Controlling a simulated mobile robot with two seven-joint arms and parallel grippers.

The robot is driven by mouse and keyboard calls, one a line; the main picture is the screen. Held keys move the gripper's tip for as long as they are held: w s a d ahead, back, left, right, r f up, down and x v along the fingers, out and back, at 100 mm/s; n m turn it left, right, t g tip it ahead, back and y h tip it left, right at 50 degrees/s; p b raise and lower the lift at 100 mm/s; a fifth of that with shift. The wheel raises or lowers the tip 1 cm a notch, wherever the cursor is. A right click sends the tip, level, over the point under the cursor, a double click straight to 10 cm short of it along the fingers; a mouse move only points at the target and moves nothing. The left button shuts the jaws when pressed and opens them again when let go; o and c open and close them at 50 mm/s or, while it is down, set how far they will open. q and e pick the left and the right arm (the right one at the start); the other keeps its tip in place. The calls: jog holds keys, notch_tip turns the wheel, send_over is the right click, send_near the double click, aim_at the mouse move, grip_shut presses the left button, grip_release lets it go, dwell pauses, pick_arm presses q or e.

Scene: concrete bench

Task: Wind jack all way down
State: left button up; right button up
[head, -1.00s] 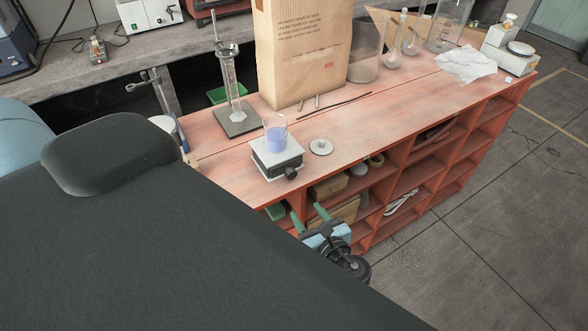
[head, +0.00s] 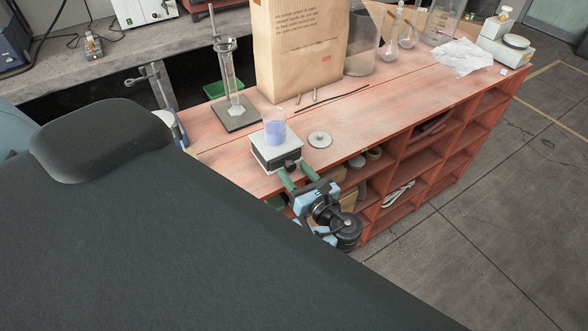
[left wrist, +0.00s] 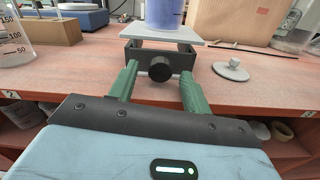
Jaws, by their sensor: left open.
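The jack (head: 277,153) stands near the front edge of the red bench, with a white top plate and a dark base. Its black knob (left wrist: 160,68) faces my gripper in the left wrist view. A beaker of blue-violet liquid (head: 275,131) stands on the top plate; its lower part also shows in the left wrist view (left wrist: 165,14). My left gripper (head: 300,176) is open, its green fingers pointing at the jack. In the left wrist view its fingertips (left wrist: 160,82) are either side of the knob, and I cannot tell if they touch it. My right gripper is out of view.
A round metal lid-like disc with a small knob (head: 320,140) lies right of the jack. A glass cylinder on a stand (head: 233,108) is behind left. A large paper bag (head: 300,60) stands behind. Shelves (head: 400,170) are below the bench top.

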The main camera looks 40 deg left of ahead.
pick_arm(q)
jog(key=shift+w+a, duration=0.15)
jog(key=shift+a, duration=0.3)
jog(key=shift+c, duration=0.2)
jog(key=c, duration=1)
jog(key=shift+o, duration=0.2)
jog(key=shift+n, duration=2.1)
jog(key=o, duration=1)
jog(key=shift+d, duration=0.1)
jog(key=v, duration=0.7)
jog(key=shift+d+b, duration=0.35)
jog(key=shift+b, duration=0.05)
